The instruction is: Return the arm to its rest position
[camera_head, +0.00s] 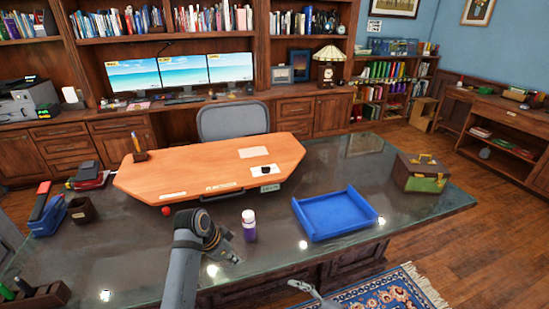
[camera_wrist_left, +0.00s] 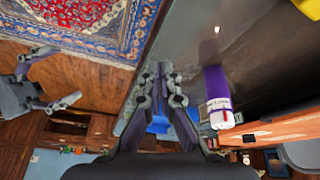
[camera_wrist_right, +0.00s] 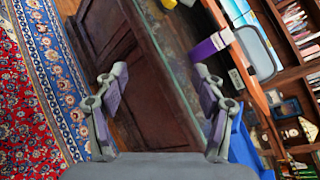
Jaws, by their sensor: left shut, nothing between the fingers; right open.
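My left arm comes up over the near edge of the glass-topped desk (camera_head: 120,240) in the head view. Its gripper (camera_head: 228,252) is over the desk, just left of a purple bottle with a white cap (camera_head: 249,228). In the left wrist view this gripper's fingers (camera_wrist_left: 160,92) are together with nothing between them, and the bottle (camera_wrist_left: 217,90) stands apart to the right. My right gripper shows only partly at the bottom of the head view (camera_head: 316,294). In the right wrist view its fingers (camera_wrist_right: 160,95) are wide apart and empty, in front of the desk's side.
A blue tray (camera_head: 335,232) lies right of the bottle. A wooden board (camera_head: 205,172) spans the desk's far side, with a grey chair (camera_head: 232,120) behind. A green-and-brown case (camera_head: 422,175) is at the right. A patterned rug (camera_head: 385,295) lies on the floor.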

